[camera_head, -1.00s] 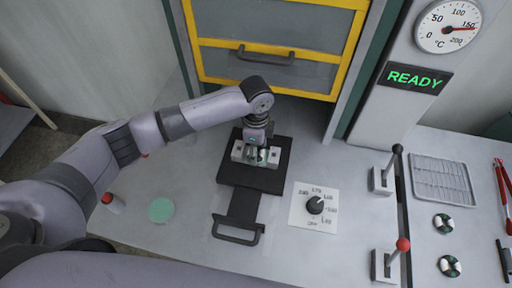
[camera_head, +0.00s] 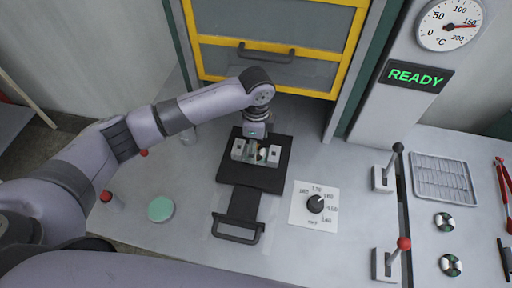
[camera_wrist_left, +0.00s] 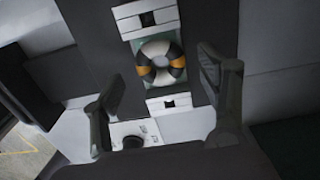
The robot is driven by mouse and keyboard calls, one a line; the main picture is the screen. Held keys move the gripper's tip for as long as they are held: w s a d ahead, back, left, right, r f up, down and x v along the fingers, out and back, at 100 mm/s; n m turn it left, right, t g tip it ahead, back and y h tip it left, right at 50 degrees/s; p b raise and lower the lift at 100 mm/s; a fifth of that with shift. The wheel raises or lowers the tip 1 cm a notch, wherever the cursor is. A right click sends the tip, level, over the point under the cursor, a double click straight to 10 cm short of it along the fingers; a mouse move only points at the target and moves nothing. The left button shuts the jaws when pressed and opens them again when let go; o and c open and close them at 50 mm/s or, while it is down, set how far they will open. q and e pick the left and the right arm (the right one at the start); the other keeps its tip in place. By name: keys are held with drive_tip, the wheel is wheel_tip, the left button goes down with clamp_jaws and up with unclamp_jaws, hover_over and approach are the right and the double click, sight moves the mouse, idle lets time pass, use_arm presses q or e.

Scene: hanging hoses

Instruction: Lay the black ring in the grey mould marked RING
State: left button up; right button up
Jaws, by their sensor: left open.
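In the head view the mould (camera_head: 240,150) sits on a black plate (camera_head: 228,170), and the ring (camera_head: 262,153) shows only as a small patch between the blocks. No RING marking is readable. My left gripper (camera_wrist_left: 162,78) is open, its two fingers apart on either side of the ring and not touching it. In the head view my left gripper (camera_head: 256,136) is just above the mould, its fingers mostly hidden.
A yellow-framed door (camera_head: 270,60) stands behind the plate. A dial (camera_head: 315,204), two levers (camera_head: 384,178) (camera_head: 388,262), a wire rack (camera_head: 442,180) and two banded discs (camera_head: 443,222) (camera_head: 451,266) lie to the right.

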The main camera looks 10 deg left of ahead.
use_arm(q)
wheel_tip(320, 180, up, 10)
drive_tip(key=b, duration=0.2)
drive_tip(key=shift+r, duration=0.15)
idle(0.4)
